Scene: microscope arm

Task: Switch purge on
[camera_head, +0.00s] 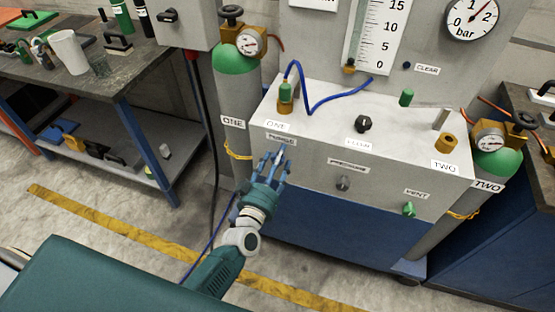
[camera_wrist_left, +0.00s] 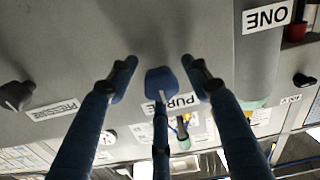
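The grey console (camera_head: 310,145) carries a label reading PURGE (camera_head: 280,138) at its front upper left. My left gripper (camera_head: 272,160) is just below that label, fingers pointing at the panel. In the left wrist view the purge knob (camera_wrist_left: 160,80) is dark blue with a white pointer mark, between the spread fingers of my left gripper (camera_wrist_left: 165,80). The fingers stand apart around the knob; I cannot tell whether any touches it. The PURGE label also shows upside down in the wrist view (camera_wrist_left: 178,103), partly hidden by a finger. My right gripper is not in view.
The pressure knob (camera_head: 343,183) and green vent knob (camera_head: 409,209) sit to the right on the same panel. Gas cylinders ONE (camera_head: 237,95) and TWO (camera_head: 497,160) flank the console. A blue hose (camera_head: 330,100) loops on top. A workbench (camera_head: 125,70) stands at left.

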